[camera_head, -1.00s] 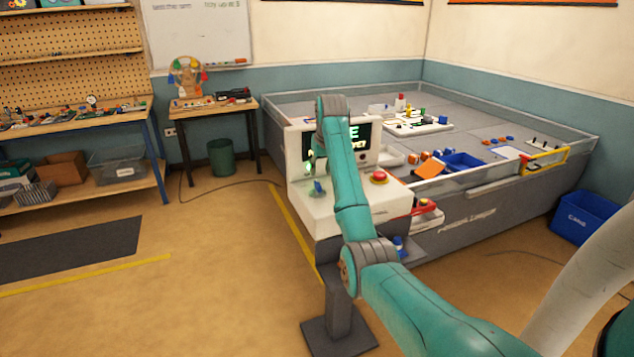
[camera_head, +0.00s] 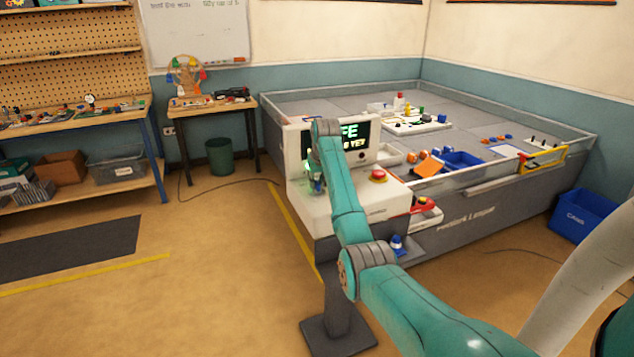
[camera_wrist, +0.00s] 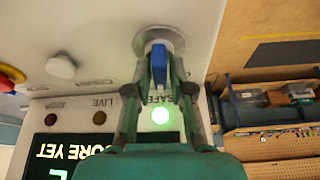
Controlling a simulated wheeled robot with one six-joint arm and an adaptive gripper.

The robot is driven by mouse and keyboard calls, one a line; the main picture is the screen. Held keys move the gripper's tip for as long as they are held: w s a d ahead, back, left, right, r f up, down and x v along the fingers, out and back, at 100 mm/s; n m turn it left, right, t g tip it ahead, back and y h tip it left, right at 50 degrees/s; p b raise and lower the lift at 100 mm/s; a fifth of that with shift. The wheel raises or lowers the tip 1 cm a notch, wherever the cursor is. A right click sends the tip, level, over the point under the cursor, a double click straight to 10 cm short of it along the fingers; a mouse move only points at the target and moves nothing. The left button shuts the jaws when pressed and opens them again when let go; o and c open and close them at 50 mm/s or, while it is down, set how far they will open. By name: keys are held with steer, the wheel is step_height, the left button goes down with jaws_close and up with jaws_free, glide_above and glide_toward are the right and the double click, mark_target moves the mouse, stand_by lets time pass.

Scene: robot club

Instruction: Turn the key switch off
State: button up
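The key switch has a blue key (camera_wrist: 159,64) in a round grey-white collar (camera_wrist: 152,36). My gripper (camera_wrist: 159,75) has one finger on each side of the key. I cannot tell whether the pads touch it. The key's long side points toward the SAFE label, where a green lamp (camera_wrist: 160,116) is lit. The dim lamp by LIVE (camera_wrist: 99,118) is unlit. In the head view, my gripper (camera_head: 316,180) is low at the left of the white console (camera_head: 345,204), largely hiding the key. The console screen (camera_head: 357,134) shows partly hidden green and white text.
A red button (camera_head: 378,175) stands on the console to the right of the key. Behind the console is a large walled grey table (camera_head: 462,103) with small parts on it. A wooden side table (camera_head: 212,108) stands at the back left.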

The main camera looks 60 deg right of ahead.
jaws_close()
steer(key=shift+n, duration=0.3)
steer(key=n+t+y, duration=0.1)
steer(key=n, duration=0.2)
steer(key=shift+s+d, duration=0.1)
steer(key=shift+d, duration=0.05)
steer(key=n+y, duration=0.1)
steer(key=n, duration=0.2)
steer(key=n+y, duration=0.1)
steer(key=n, duration=0.2)
steer(key=shift+n+y, duration=0.3)
steer(key=shift+y, duration=0.1)
steer(key=o, duration=0.6)
jaws_free()
steer(key=shift+c, duration=0.2)
